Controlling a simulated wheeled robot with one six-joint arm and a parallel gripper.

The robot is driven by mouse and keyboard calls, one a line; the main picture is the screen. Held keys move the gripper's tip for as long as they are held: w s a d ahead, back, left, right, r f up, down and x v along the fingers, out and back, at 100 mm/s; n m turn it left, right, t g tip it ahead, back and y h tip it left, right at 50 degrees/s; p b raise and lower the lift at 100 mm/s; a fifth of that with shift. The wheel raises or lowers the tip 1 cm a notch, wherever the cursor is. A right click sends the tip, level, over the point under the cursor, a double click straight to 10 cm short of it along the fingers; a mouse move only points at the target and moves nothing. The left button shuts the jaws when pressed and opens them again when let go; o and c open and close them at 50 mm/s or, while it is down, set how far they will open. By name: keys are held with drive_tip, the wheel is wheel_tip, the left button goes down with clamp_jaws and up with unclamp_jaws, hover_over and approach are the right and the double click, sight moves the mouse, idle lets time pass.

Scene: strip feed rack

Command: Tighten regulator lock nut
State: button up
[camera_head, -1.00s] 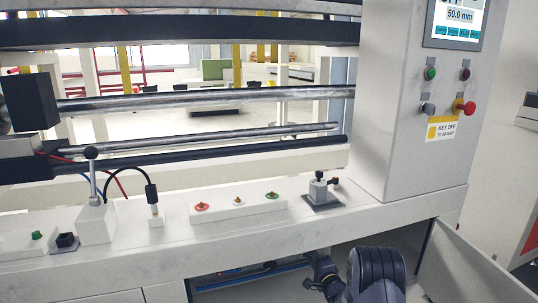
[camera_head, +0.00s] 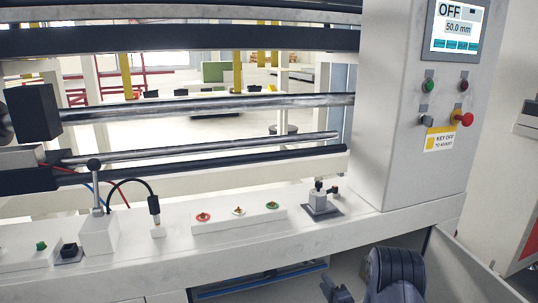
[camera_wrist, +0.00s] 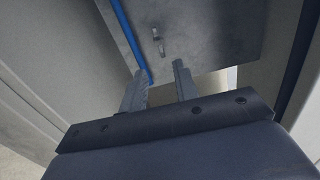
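My gripper (camera_wrist: 160,68) shows in the wrist view with its two fingers apart and nothing between them. Its fingers point at a grey metal plate (camera_wrist: 200,35) that carries a small pale metal fitting (camera_wrist: 158,42) just beyond the fingertips. I cannot tell whether this fitting is the regulator lock nut. In the head view, a small grey block with a dark knob (camera_head: 319,199) stands on the machine's ledge, and I cannot tell whether it is the regulator. My arm is low, at the open bay below the ledge; the fingertips are not clear there.
Pale walls flank the gripper closely. The control panel screen (camera_head: 456,28) reads OFF and 50.0 mm, above a red button (camera_head: 464,119). A lever box (camera_head: 99,232) and indicator strip (camera_head: 238,224) stand on the ledge.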

sight(312, 263)
drive_tip(key=shift+w+a+r+n+b, duration=0.1)
drive_tip(key=shift+w+a+n+b, duration=0.5)
drive_tip(key=shift+w+n, duration=0.85)
drive_tip(key=shift+w+a+n+b, duration=0.45)
drive_tip(key=shift+w+n+b, duration=0.25)
drive_tip(key=shift+w+n, duration=0.8)
drive_tip(key=shift+w+a+r+n+b, duration=0.1)
drive_tip(key=shift+w+a+n+b, duration=0.5)
drive_tip(key=shift+w+n, duration=0.85)
drive_tip(key=shift+w, duration=0.15)
drive_tip(key=shift+d+f, duration=0.15)
